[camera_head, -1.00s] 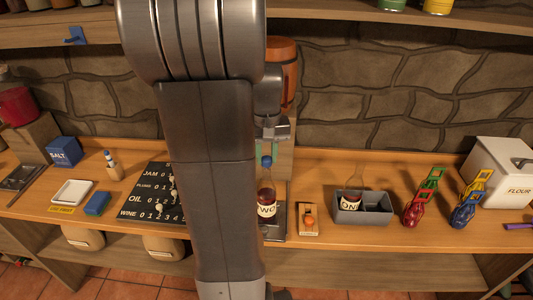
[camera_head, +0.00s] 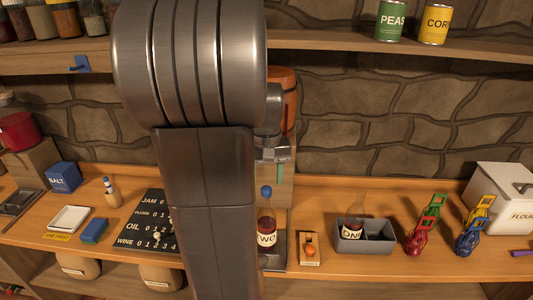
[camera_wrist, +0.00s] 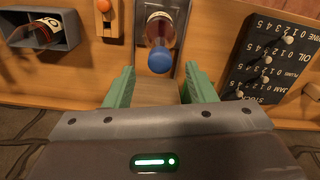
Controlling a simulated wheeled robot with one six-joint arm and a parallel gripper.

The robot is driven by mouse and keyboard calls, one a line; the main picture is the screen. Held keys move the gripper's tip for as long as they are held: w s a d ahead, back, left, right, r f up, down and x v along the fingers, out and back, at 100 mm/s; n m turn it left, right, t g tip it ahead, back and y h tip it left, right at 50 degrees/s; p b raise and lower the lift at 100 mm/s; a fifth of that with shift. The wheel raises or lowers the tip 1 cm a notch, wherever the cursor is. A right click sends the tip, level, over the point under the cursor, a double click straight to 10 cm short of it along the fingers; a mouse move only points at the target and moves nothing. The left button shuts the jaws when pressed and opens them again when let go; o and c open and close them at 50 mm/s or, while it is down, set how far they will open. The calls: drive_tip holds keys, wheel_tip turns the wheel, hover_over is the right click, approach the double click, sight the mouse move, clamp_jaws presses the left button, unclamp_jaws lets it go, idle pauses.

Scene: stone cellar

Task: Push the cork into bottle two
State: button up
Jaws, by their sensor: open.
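Bottle two (camera_head: 267,226), dark with a white "TWO" label, stands upright on a dark plate on the counter. It also shows in the wrist view (camera_wrist: 160,27). A blue-topped stopper, seemingly the cork (camera_head: 266,192), is at its mouth; the blue top (camera_wrist: 160,60) shows in the wrist view. I cannot tell how deep it sits. My gripper (camera_wrist: 160,84) is open and empty, its green fingers apart. In the wrist view the blue top lies just beyond the gap between the fingertips. In the head view my arm hides part of the area left of the bottle.
Right of the bottle is a small wooden board (camera_head: 309,260) with an orange knob. Beyond it is a grey divided bin (camera_head: 379,246) holding bottle one (camera_head: 353,229). A black scoreboard (camera_head: 140,235) lies to the left. A stone wall and upper shelf (camera_head: 330,60) are behind.

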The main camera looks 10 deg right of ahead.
wheel_tip(320, 180, up, 11)
idle(0.3)
wheel_tip(320, 180, down, 14)
drive_tip(key=shift+r, duration=0.35)
idle(0.3)
idle(0.5)
